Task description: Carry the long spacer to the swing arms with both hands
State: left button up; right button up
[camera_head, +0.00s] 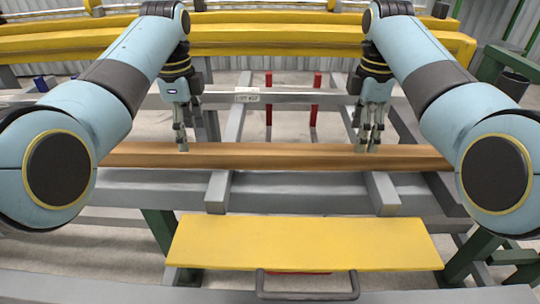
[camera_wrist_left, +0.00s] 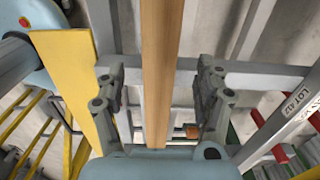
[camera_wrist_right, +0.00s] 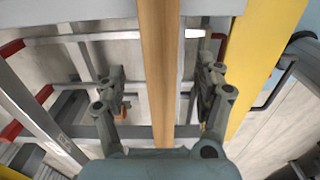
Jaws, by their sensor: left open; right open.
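The long spacer looks to be the brown wooden beam (camera_head: 275,155), lying level across the grey frame. It runs between the open fingers in the left wrist view (camera_wrist_left: 155,70) and in the right wrist view (camera_wrist_right: 159,70). My left gripper (camera_head: 181,140) is open at the beam's left part. My right gripper (camera_head: 368,140) is open at its right part. In both wrist views there are gaps between beam and fingers. Two red upright pieces (camera_head: 268,98) (camera_head: 316,98) stand behind the beam; I cannot tell whether they are the swing arms.
A yellow board (camera_head: 300,243) lies in front of the beam, with a dark handle (camera_head: 307,294) at its near edge. A silver bar (camera_head: 290,97) with a label crosses behind the beam. Yellow rails (camera_head: 280,38) run along the back. A dark bin (camera_head: 513,84) stands at right.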

aim_at(192, 147)
pick_arm(q)
notch_tip(192, 147, down, 6)
jog(key=shift+f, duration=0.1)
pick_arm(e)
notch_tip(192, 147, down, 6)
jog(key=shift+f, duration=0.1)
pick_arm(q)
grip_shut()
pick_arm(e)
grip_shut()
